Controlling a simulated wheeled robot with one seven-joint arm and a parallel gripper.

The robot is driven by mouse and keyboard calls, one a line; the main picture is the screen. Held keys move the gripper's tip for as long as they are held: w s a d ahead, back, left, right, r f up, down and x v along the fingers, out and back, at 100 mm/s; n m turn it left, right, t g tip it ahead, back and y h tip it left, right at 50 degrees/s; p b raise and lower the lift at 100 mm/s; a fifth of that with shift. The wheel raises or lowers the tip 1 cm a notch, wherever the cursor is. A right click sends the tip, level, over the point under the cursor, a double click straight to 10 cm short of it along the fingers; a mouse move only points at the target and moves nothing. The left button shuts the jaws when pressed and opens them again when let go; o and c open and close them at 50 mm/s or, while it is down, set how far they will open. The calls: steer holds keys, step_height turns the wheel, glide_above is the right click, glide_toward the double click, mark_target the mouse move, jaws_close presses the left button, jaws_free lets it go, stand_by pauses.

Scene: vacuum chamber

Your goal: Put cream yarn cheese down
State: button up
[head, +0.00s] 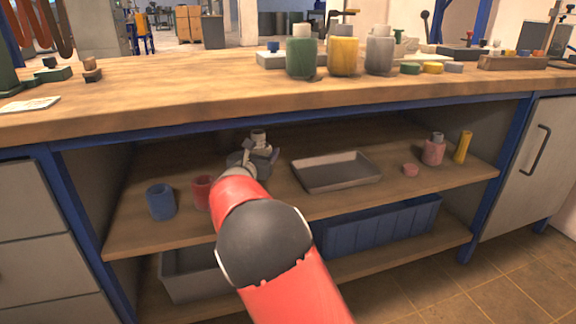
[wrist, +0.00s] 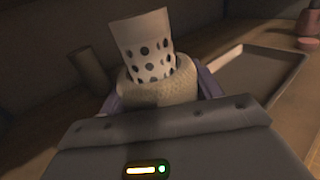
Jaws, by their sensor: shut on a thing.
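The cream yarn cheese (wrist: 160,88) is a pale knitted-looking ring of yarn around a white perforated tube (wrist: 145,45) with dark holes. My gripper (wrist: 162,95) is shut on it, with a finger at each side of the yarn. In the head view the cheese (head: 259,138) shows small above my gripper (head: 255,155), inside the upper shelf bay. It leans slightly in the wrist view. Its underside is hidden by my gripper, so I cannot tell whether it touches the shelf.
A shallow grey tray (head: 336,184) lies right of my gripper on the shelf (head: 290,208). A blue cup (head: 161,202) and red cup (head: 203,192) stand left. A pink bottle (head: 433,151) and yellow cylinder (head: 463,147) stand right. The worktop (head: 200,95) overhangs.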

step_height(320, 180, down, 8)
steer(key=shift+s+r+b, duration=0.1)
steer(key=shift+b, duration=0.5)
steer(key=o, duration=1.2)
